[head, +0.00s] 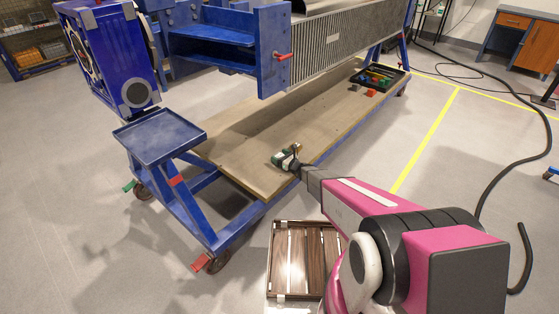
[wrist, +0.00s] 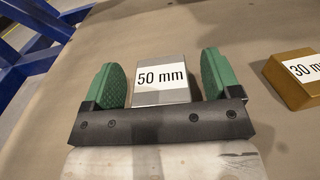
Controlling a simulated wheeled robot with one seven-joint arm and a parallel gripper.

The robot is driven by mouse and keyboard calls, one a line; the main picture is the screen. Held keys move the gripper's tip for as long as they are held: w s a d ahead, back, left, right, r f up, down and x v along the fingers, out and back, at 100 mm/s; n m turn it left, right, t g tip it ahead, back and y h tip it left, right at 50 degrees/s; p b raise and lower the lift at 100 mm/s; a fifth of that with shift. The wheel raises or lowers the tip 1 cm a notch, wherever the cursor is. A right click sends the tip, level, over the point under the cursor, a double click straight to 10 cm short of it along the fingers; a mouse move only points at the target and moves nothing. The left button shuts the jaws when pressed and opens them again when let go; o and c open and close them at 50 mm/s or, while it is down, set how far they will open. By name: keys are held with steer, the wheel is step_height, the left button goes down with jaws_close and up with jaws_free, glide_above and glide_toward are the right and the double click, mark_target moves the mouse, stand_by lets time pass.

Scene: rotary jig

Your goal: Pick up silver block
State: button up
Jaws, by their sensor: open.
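The silver block (wrist: 161,94) has a white label reading "50 mm" on top and rests on the brown board in the wrist view. My gripper (wrist: 163,78) is open, with one green finger on each side of the block. A narrow gap shows between the block and each finger. In the head view my gripper (head: 286,158) is low over the board near its front edge. The silver block cannot be made out clearly there.
A gold block (wrist: 292,78) marked "30 mm" lies to the right. The wooden board (head: 255,170) lies on a blue wheeled frame (head: 219,238). A black tray (head: 381,76) with coloured blocks is at the far end. A slatted wooden crate (head: 290,262) stands on the floor in front.

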steer(key=shift+w+a, duration=0.35)
steer(key=shift+a, duration=0.05)
steer(key=c, duration=1.3)
steer(key=shift+o, duration=0.2)
